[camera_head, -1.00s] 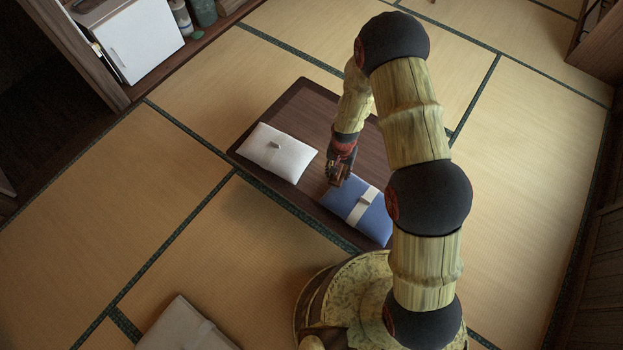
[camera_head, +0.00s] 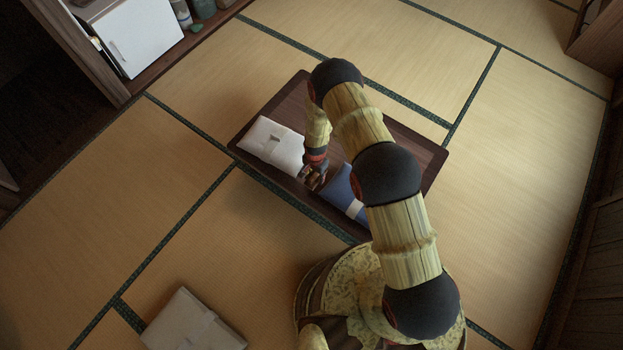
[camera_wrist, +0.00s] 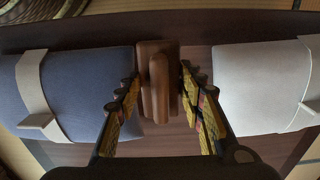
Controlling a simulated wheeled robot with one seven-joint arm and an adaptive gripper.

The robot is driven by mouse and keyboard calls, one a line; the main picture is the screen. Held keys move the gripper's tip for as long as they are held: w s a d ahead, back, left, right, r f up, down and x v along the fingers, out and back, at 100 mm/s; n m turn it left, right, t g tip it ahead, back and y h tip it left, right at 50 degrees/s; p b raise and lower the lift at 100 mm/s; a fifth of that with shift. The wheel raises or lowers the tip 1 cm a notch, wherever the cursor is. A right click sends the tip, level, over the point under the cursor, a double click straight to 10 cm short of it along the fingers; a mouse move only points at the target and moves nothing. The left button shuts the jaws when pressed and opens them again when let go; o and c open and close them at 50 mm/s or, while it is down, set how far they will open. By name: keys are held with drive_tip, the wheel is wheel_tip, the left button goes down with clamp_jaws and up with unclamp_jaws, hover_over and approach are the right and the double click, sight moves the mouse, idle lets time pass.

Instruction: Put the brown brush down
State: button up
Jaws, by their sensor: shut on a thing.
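The brown brush (camera_wrist: 157,88), a flat block with a raised rounded handle, is between my fingers in the wrist view. My gripper (camera_wrist: 159,80) is shut on its handle. In the head view my gripper (camera_head: 313,180) is low over the dark wooden low table (camera_head: 422,150), at the gap between the white cushion and the blue cushion. The brush is small there and partly hidden by the fingers. I cannot tell whether its underside touches the table.
The white cushion (camera_head: 272,143) lies left of my gripper and the blue cushion (camera_head: 342,187) right of it; the wrist view reverses these sides. A pale bundle (camera_head: 190,322) lies on the tatami at the front. A white cabinet (camera_head: 142,38) stands back left.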

drive_tip(key=w+f, duration=0.1)
drive_tip(key=f, duration=0.1)
drive_tip(key=w+a+f+b, duration=0.1)
drive_tip(key=shift+w+a+f, duration=0.1)
drive_tip(key=shift+w+f, duration=0.3)
drive_tip(key=shift+f+b, duration=0.85)
drive_tip(key=shift+f, duration=0.65)
drive_tip(key=shift+f, duration=0.15)
drive_tip(key=o, duration=1.3)
